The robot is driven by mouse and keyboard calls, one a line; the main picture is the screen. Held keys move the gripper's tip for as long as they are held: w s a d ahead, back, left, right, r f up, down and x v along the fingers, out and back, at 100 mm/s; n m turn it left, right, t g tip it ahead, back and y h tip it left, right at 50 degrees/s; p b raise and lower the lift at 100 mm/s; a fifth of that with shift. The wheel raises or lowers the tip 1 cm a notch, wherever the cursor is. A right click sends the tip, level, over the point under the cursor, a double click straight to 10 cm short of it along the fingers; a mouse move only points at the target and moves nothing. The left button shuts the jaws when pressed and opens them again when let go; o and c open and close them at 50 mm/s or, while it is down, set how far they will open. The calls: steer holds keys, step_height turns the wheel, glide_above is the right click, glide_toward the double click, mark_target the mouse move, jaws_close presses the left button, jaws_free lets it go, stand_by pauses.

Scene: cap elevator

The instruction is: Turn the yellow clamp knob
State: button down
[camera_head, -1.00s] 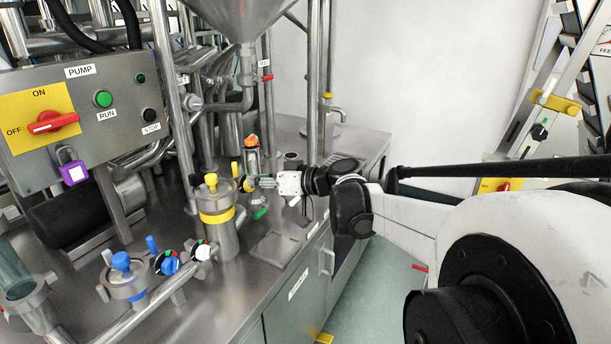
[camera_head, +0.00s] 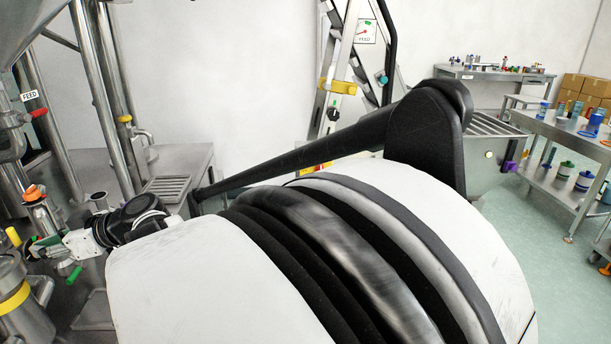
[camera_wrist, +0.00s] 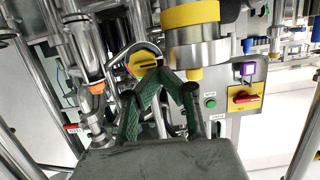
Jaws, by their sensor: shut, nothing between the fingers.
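I cannot tell whether the tips touch the knob. In the head view my gripper (camera_head: 40,246) is at the far left, beside the metal fittings, and the knob there is hard to make out. A yellow clamp (camera_head: 338,87) also sits on the elevator frame in the head view, far from my gripper, with a dark knob (camera_head: 333,113) just below it.
A steel vessel with a yellow band (camera_wrist: 190,16) is close to my fingers. An orange-topped fitting (camera_head: 34,193) stands beside my gripper, with steel pipes (camera_head: 108,95) behind. The pump panel (camera_wrist: 232,110) appears upside down in the wrist view. Benches (camera_head: 560,130) stand at right, with open floor before them.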

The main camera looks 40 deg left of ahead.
stand_by(0.3)
steer(key=f+v, duration=0.2)
steer(key=v, duration=1.4)
steer(key=shift+w+d+f, duration=0.2)
steer(key=shift+d+f, duration=0.05)
steer(key=c, duration=2.3)
jaws_free()
steer(key=shift+w+d, duration=0.15)
steer(key=shift+o, duration=1.4)
steer(key=o, duration=0.5)
steer(key=m, duration=0.2)
steer(key=shift+f+m, duration=0.25)
steer(key=shift+m, duration=0.15)
steer(key=shift+o, duration=0.9)
steer(key=shift+a+f+m, duration=0.15)
steer(key=shift+a+m, duration=0.3)
steer(key=shift+m, duration=0.65)
steer(key=s+a+f+m+g+y+b, duration=0.1)
steer(key=s+a+m, duration=0.9)
steer(key=m, duration=1)
steer(key=a+f+y, duration=0.1)
steer(key=a, duration=0.2)
steer(key=shift+s+a+f+g+b, duration=0.3)
steer(key=shift+s+b, duration=0.05)
steer(key=shift+b, duration=0.05)
